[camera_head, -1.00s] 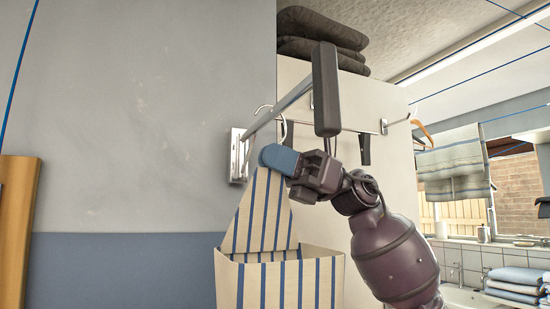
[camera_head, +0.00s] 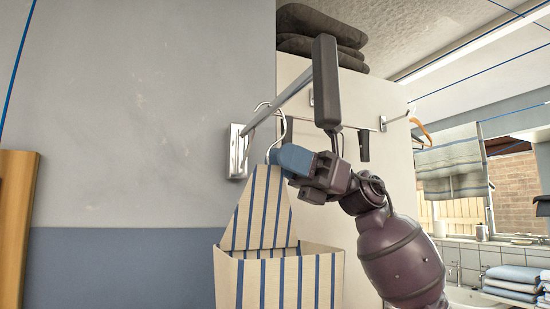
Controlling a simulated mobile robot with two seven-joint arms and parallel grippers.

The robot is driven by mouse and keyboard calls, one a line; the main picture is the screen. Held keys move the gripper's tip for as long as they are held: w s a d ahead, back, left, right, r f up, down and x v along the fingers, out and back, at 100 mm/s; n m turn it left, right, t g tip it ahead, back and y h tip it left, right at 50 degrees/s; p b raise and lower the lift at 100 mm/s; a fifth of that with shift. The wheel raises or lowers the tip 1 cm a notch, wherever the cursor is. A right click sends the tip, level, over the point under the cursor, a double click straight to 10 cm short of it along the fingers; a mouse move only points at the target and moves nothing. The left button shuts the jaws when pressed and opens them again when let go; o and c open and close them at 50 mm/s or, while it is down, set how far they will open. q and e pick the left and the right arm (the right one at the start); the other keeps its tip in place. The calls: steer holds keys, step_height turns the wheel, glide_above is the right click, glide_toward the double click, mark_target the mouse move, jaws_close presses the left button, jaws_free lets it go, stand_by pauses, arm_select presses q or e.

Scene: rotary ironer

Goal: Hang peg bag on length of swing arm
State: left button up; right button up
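The peg bag (camera_head: 280,278) is cream with blue stripes and an open front. My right gripper (camera_head: 284,158), with blue fingertips, is at the bag's top, just right of the hook's neck. Its finger gap is hidden. My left gripper is not in view.
Dark folded cloths (camera_head: 320,22) lie on top. A striped towel (camera_head: 452,165) hangs at right.

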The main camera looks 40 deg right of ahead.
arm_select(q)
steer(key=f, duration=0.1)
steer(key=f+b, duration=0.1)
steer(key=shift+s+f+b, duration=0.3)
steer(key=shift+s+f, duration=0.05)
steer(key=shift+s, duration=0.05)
arm_select(e)
steer(key=v, duration=0.9)
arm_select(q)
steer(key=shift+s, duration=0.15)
